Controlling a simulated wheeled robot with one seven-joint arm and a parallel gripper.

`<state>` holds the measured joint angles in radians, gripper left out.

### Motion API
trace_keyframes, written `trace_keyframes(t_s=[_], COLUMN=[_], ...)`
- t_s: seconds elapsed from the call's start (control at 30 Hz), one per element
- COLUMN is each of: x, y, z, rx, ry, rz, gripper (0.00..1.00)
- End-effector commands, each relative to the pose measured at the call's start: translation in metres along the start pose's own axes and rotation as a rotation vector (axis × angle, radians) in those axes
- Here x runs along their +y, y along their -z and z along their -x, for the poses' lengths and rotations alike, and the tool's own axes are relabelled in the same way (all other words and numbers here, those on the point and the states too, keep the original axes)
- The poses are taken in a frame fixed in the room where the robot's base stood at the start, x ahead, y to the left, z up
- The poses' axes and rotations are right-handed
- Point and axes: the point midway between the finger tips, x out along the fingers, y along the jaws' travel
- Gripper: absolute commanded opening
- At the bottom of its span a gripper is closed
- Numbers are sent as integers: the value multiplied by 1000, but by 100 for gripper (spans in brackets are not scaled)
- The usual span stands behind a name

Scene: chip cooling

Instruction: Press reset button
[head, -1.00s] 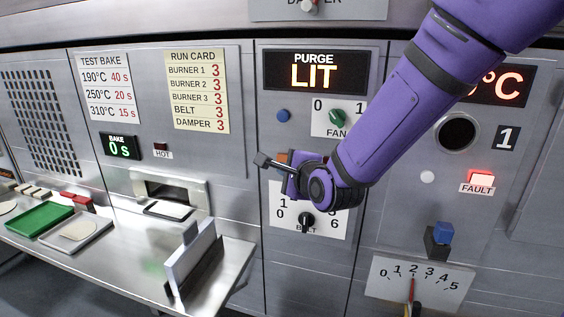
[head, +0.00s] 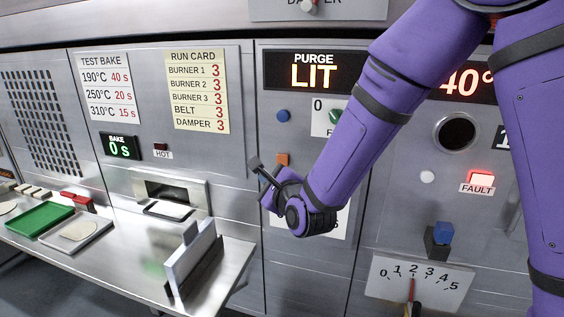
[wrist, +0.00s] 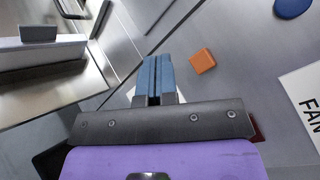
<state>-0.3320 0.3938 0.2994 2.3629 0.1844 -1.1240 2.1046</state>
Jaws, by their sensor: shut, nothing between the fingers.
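No button in view carries a readable reset label. A blue round button (head: 283,115) sits under the PURGE display, and an orange square block (head: 282,159) sits below it. A white round button (head: 427,177) is left of the red FAULT lamp (head: 481,179). My gripper (head: 264,183) is below and left of the orange block, in front of the panel. In the wrist view its blue fingers (wrist: 156,75) are shut and empty, with the orange block (wrist: 202,61) to their right, apart. The blue button (wrist: 292,8) is at that view's top right.
The BELT dial plate is mostly hidden behind my gripper, and my arm partly covers the FAN plate (head: 321,117). A blue-topped lever (head: 443,233) stands above a numbered scale (head: 418,285). A metal bench (head: 130,255) with trays is at left.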

Motion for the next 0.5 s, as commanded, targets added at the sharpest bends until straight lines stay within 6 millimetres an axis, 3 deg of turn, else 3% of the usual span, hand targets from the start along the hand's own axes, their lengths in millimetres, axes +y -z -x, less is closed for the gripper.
trace_keyframes(t_s=[0.5], x=[-32], y=[32], z=[-43], rx=[2], ry=[1], rz=[1], gripper=[0])
